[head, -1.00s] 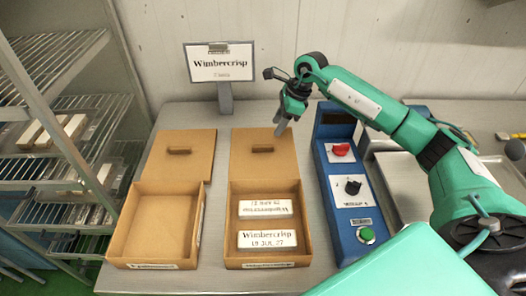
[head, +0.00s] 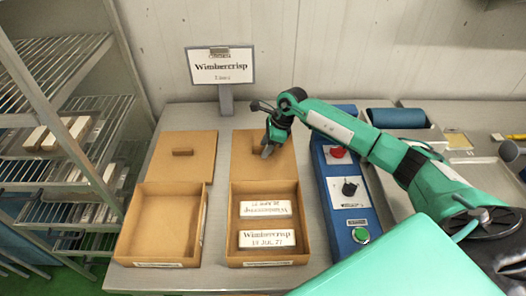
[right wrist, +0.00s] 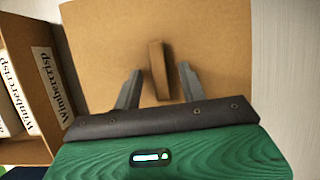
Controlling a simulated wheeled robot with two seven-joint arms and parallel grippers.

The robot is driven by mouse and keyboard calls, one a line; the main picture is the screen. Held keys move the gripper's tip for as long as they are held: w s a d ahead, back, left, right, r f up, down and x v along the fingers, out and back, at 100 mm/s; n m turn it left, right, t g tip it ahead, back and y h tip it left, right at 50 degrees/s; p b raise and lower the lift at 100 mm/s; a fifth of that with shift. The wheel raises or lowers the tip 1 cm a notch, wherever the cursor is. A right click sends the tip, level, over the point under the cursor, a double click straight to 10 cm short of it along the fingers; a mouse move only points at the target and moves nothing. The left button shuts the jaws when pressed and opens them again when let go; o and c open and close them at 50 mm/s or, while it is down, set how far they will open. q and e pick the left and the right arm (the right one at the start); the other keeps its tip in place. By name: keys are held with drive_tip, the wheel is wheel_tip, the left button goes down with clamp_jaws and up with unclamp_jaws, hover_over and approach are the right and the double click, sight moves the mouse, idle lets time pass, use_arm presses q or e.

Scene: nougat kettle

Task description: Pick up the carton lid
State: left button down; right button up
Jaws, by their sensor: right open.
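Two open cartons stand on the table, each with a flat brown lid behind it. The right carton lid (head: 248,153) lies behind the carton (head: 234,225) that holds two white labelled bars (head: 266,239). The left carton lid (head: 186,158) has a small handle block (head: 182,152) and lies behind an empty carton (head: 157,228). My right gripper (head: 267,150) is over the right lid and hides its handle in the head view. In the right wrist view the open fingers (right wrist: 158,88) stand either side of the handle block (right wrist: 159,70), with gaps visible. My left gripper is not seen.
A blue control box (head: 343,195) with a red knob, a black knob and a green button stands right of the cartons. A Wimbercrisp sign (head: 221,66) stands behind. A wire rack (head: 75,150) is at the left.

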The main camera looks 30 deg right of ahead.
clamp_jaws()
drive_tip(key=shift+r, duration=0.1)
